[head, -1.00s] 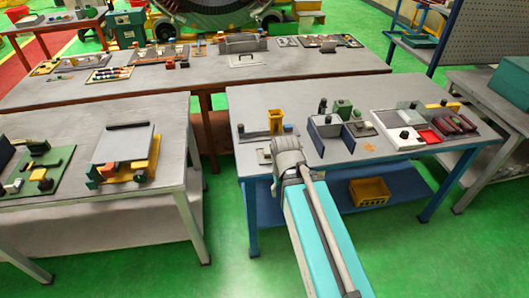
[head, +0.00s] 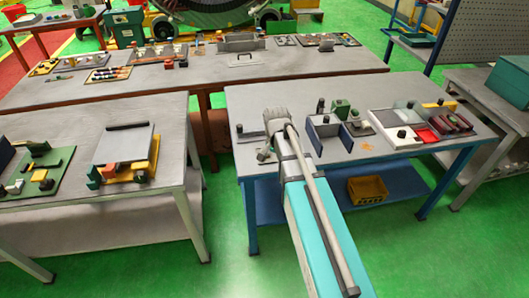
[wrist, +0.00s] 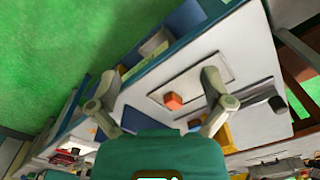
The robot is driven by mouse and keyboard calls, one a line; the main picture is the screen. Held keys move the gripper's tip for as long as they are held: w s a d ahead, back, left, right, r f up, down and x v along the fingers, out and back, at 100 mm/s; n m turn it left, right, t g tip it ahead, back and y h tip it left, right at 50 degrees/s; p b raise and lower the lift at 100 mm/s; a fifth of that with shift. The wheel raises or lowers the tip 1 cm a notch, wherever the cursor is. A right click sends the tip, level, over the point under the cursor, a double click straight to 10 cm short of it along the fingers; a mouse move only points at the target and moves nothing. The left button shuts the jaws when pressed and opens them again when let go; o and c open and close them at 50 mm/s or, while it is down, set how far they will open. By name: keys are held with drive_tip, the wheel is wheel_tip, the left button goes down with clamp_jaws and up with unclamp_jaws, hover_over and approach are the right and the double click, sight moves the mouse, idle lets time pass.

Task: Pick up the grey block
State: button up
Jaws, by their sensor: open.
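My gripper (wrist: 160,84) is open in the wrist view, its two grey fingers spread wide with nothing held between them.
A dark cylinder (wrist: 277,104) stands right of the gripper in the wrist view. In the head view, a blue-and-grey divider box (head: 325,135) stands close on the right, with a parts tray (head: 385,122) beyond it. A yellow bin (head: 368,189) sits on the lower shelf.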

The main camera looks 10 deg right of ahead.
drive_tip(key=w+r+m+p, duration=0.2)
drive_tip(key=w+m, duration=0.8)
drive_tip(key=w, duration=0.6)
drive_tip(key=shift+w+r+m, duration=0.15)
drive_tip(key=shift+w+m, duration=0.15)
drive_tip(key=shift+a, duration=0.1)
wheel_tip(320, 180, down, 9)
drive_tip(key=b, duration=0.8)
drive_tip(key=shift+r+b, duration=0.15)
drive_tip(key=shift+b, duration=0.15)
drive_tip(key=shift+f+b, duration=2.6)
drive_tip(key=c, duration=1.2)
